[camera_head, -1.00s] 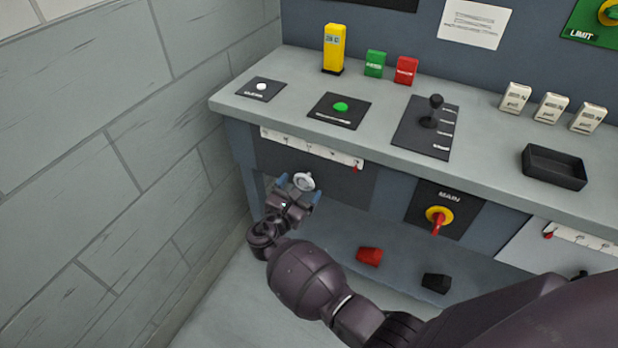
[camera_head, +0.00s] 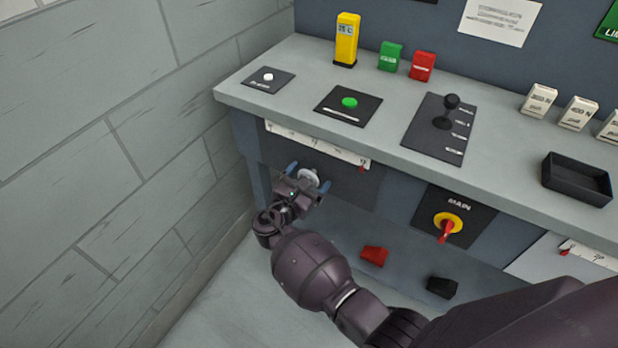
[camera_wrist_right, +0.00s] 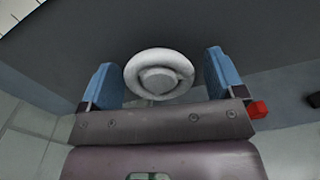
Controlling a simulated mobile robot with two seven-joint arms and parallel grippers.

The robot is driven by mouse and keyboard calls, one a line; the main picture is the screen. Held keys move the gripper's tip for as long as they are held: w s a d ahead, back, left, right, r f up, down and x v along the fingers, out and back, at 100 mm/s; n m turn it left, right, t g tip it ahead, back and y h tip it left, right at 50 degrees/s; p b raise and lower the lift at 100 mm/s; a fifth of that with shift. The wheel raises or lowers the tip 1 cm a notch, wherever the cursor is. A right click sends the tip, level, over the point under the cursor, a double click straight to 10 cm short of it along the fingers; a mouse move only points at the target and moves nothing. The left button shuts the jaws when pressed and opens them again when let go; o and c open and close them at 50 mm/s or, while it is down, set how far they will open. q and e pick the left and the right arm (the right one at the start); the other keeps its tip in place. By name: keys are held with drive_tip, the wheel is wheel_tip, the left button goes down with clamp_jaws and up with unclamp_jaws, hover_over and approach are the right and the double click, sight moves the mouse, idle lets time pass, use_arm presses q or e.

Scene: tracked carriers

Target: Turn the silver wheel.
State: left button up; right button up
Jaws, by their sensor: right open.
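The silver wheel (camera_head: 309,177) sits on the dark front panel below the counter, under a white scale with a red pointer (camera_head: 361,168). In the right wrist view the wheel (camera_wrist_right: 158,74) is a round pale rim with a hub. My right gripper (camera_head: 307,179) is at the wheel, with its blue fingers (camera_wrist_right: 160,80) open, one on each side of it. My left gripper is not in view.
A yellow-and-red MAIN switch (camera_head: 447,227) is on the front to the right. A red block (camera_head: 374,256) and a black block (camera_head: 441,287) lie below the counter. A black lever (camera_head: 447,111) and a black tray (camera_head: 577,179) are on top. A block wall (camera_head: 90,160) stands close at left.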

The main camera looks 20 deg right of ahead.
drive_tip(key=c, duration=0.9)
